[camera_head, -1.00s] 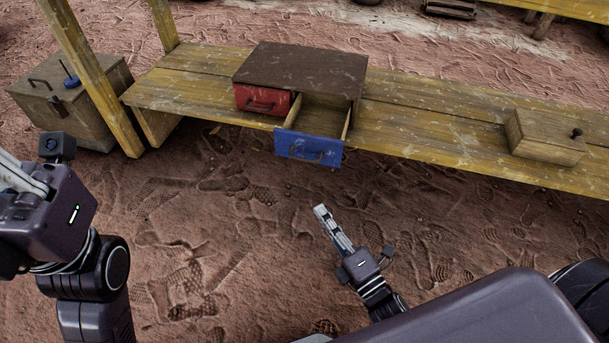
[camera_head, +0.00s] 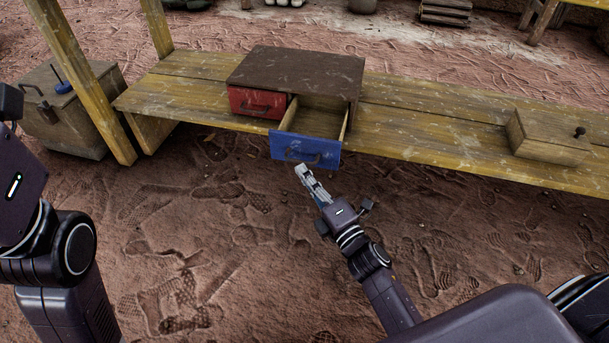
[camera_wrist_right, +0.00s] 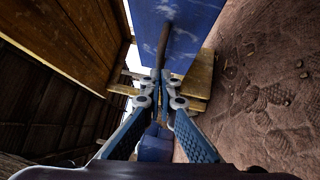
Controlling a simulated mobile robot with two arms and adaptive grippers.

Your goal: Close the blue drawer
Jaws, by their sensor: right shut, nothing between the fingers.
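The blue drawer (camera_head: 306,149) is pulled out of the brown cabinet (camera_head: 296,72) on the wooden bench. Its dark handle is on the front face. My right gripper (camera_head: 301,170) is shut and empty, with its fingertips just in front of the lower part of the blue front in the head view. In the right wrist view the blue front (camera_wrist_right: 181,30) fills the upper middle, beyond the shut fingertips (camera_wrist_right: 160,78). I cannot tell whether they touch it. My left arm is at the left edge of the head view; its gripper fingers are out of frame.
The red drawer (camera_head: 256,103) beside it is closed. A yellow wooden bench (camera_head: 420,125) carries the cabinet and a small wooden box (camera_head: 546,138) with a dark knob. A wooden chest (camera_head: 70,110) stands at left by a post. The sandy ground in front is open.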

